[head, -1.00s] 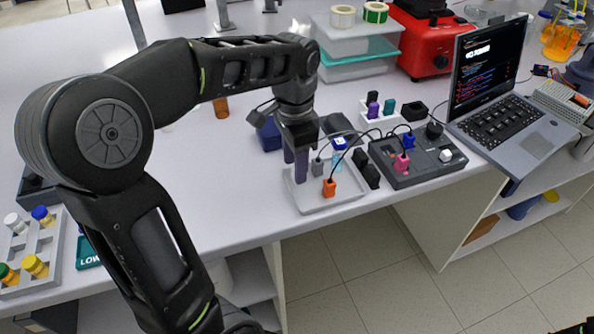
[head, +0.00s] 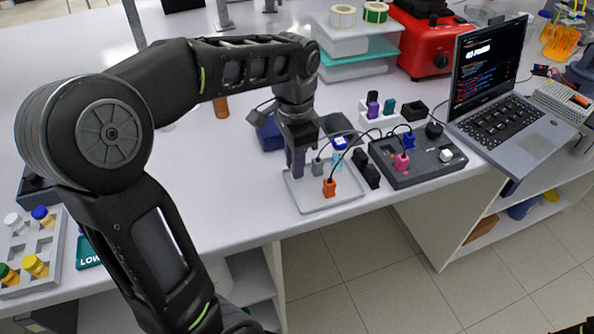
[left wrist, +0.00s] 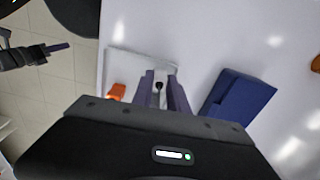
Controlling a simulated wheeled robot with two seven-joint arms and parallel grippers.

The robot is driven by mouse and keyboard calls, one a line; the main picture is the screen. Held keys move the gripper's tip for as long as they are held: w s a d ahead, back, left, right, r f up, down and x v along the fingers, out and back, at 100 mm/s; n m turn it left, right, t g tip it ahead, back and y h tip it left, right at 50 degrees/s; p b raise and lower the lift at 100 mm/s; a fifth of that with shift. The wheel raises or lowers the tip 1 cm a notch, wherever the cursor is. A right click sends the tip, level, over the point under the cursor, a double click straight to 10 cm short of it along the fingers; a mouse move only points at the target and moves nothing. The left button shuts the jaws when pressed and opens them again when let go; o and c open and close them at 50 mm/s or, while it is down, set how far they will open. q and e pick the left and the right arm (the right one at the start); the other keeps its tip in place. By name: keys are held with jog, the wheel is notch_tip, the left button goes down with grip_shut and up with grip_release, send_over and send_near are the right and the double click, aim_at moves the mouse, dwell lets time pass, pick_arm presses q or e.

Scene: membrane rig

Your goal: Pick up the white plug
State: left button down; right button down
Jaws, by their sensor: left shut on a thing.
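My left gripper (head: 298,168) is over the left part of a shallow light grey tray (head: 336,204), with its purple fingers closed together. In the left wrist view, the fingers (left wrist: 162,90) close around a small pale thing with a dark round spot, which I take for the white plug; it is mostly hidden by the fingers. In the head view the fingers cover it. My right gripper (left wrist: 58,47) shows small at the left wrist view's left edge.
A dark panel box (head: 420,172) with pink and blue plugs stands right of the tray, with black cables. Black plugs (head: 368,172) lie between them. A blue box (head: 268,134) is behind the gripper. A laptop (head: 505,115) stands at right. The table's front edge is close.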

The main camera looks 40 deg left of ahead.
dwell(0.4)
pick_arm(q)
notch_tip(320, 180, up, 4)
jog(key=shift+r, duration=0.25)
notch_tip(320, 180, up, 6)
jog(key=p, duration=0.3)
jog(key=shift+f+p, duration=0.2)
jog(key=shift+p, duration=0.15)
dwell(0.6)
